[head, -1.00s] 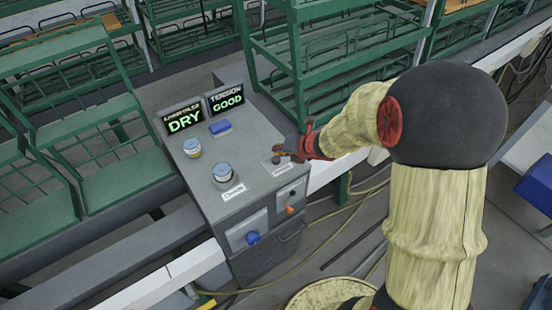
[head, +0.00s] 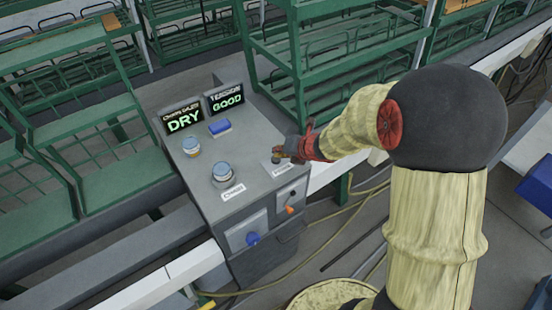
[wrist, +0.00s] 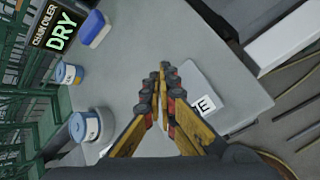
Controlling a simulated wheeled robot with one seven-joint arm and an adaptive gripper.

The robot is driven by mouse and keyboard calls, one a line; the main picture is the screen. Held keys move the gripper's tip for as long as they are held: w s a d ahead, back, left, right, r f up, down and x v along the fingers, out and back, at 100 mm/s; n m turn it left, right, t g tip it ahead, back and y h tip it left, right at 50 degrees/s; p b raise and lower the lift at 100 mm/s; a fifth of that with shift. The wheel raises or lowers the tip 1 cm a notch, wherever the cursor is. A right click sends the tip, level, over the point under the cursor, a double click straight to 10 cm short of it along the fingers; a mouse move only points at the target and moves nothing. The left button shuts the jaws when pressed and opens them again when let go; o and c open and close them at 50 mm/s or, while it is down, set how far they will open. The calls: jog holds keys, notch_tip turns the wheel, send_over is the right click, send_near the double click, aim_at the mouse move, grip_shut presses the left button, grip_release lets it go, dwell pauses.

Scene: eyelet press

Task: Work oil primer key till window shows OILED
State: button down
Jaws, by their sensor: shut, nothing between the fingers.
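The chain oiler window (head: 183,119) reads DRY in green; it also shows at the top left of the wrist view (wrist: 56,32). My gripper (head: 279,157) is shut with nothing between its fingers, low over the right side of the grey console top. In the wrist view its fingertips (wrist: 164,70) meet above that top. A white label (head: 283,169), seemingly PRIME, lies just below the fingertips in the head view.
A second window (head: 226,99) reads GOOD. A blue block (head: 220,127), a blue-topped knob (head: 191,147) and a larger one (head: 223,171) sit left of my gripper. An orange lever (head: 290,210) and a blue knob (head: 253,238) are on the front. Green racks (head: 300,90) stand behind.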

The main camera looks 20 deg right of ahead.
jog(key=shift+f+b, duration=0.35)
jog(key=shift+f, duration=0.05)
dwell(0.4)
jog(key=shift+r+p, duration=0.85)
jog(key=shift+r, duration=0.1)
notch_tip(320, 180, up, 5)
jog(key=p, duration=0.4)
jog(key=shift+p, duration=0.3)
dwell(0.6)
